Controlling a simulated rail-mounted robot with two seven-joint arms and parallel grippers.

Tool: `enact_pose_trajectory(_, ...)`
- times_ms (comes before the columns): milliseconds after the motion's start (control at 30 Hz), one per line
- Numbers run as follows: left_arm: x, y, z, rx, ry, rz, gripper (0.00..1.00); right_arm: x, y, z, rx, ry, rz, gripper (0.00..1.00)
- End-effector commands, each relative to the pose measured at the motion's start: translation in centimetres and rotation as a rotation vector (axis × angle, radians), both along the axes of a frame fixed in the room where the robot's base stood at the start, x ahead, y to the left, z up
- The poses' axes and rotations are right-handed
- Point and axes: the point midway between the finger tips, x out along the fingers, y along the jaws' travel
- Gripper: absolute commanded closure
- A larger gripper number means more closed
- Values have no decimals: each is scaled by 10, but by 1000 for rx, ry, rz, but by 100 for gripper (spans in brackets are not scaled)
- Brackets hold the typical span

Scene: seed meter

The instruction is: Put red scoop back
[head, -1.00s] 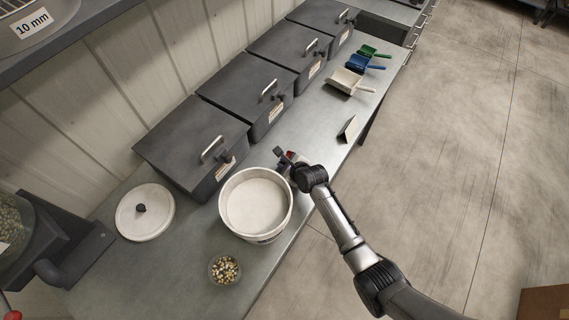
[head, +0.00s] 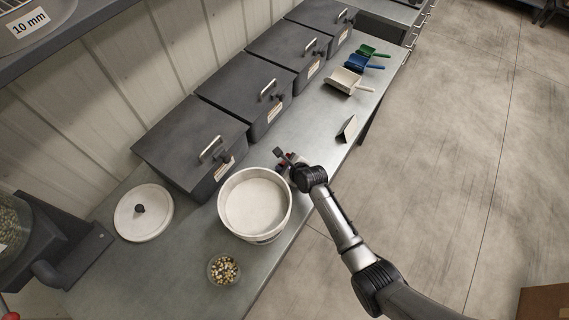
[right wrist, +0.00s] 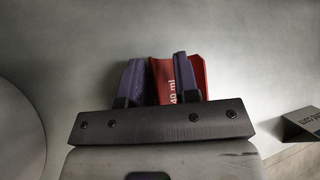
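The red scoop (right wrist: 201,80), marked "40 ml", shows in the right wrist view at and between the two fingertips of my right gripper (right wrist: 158,82). The right finger overlaps the scoop and red shows on both sides of it. The fingers stand apart; whether they press on the scoop cannot be told. In the head view my right gripper (head: 284,160) is low over the bench, just right of the white bucket, with a little red beside it. The scoop's handle is hidden. A white scoop (head: 346,80), a blue scoop (head: 361,63) and a green scoop (head: 371,52) lie in a row. My left gripper is out of view.
The white bucket (head: 283,212) stands close to my right gripper. Dark lidded bins (head: 185,135) line the wall. A folded card (head: 347,128) stands near the bench edge. Bench beside the card is clear.

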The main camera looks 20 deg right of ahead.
Motion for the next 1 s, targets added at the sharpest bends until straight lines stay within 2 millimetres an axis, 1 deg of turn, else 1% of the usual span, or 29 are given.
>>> enact_pose_trajectory(33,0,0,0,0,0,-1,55,-3,3,-4,2,11,4,66)
enact_pose_trajectory(167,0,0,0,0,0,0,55,-3,3,-4,2,11,5,66)
enact_pose_trajectory(267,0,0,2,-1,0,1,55,-3,3,2,0,12,6,66)
enact_pose_trajectory(333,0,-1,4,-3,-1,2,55,-3,2,11,1,9,5,66)
enact_pose_trajectory(367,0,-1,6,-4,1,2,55,-8,1,12,3,11,3,66)
enact_pose_trajectory(800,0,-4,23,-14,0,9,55,-64,-21,61,3,4,2,66)
enact_pose_trajectory(1000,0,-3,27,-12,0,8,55,-83,-28,74,3,6,2,66)
